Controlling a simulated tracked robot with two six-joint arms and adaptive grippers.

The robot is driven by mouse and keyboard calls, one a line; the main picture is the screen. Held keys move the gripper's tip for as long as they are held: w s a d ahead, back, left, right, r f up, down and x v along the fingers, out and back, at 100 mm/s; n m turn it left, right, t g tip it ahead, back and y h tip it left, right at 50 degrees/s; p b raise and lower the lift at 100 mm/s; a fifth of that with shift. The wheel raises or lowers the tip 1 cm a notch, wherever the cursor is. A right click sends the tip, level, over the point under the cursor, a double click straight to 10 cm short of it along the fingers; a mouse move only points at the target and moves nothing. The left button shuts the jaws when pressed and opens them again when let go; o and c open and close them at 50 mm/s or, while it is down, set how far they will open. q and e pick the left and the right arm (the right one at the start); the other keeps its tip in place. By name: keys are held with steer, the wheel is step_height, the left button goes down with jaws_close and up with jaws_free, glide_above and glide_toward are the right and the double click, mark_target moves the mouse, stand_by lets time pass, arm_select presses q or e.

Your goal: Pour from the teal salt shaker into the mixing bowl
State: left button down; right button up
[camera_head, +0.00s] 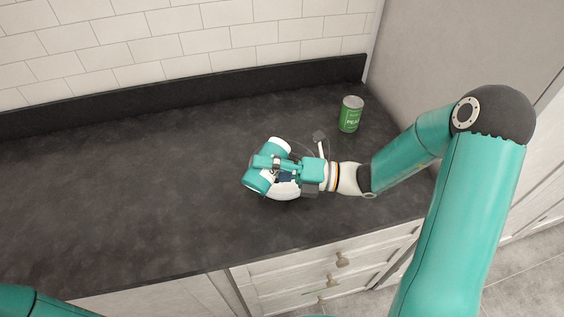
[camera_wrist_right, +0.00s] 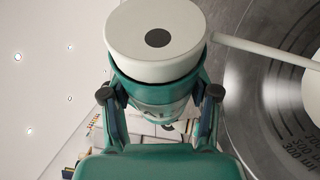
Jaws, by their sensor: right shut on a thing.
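The teal salt shaker (camera_head: 257,181) is in my right gripper (camera_head: 270,166), tilted well over on its side above the counter. In the head view the gripper hides much of the bowl (camera_head: 286,191). No falling salt can be made out. My left gripper is out of view.
A utensil with a pale handle and dark grey head (camera_head: 319,136) leans at the bowl; its handle (camera_wrist_right: 265,50) crosses the bowl in the wrist view. A green can (camera_head: 350,114) stands behind on the right. The dark counter (camera_head: 120,195) is clear at left.

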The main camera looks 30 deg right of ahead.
steer(key=shift+w+d+r+m+p, duration=0.2)
steer(key=shift+d+r+m+p, duration=0.1)
steer(key=shift+p, duration=0.2)
steer(key=shift+f+m, duration=0.2)
steer(key=shift+m, duration=0.1)
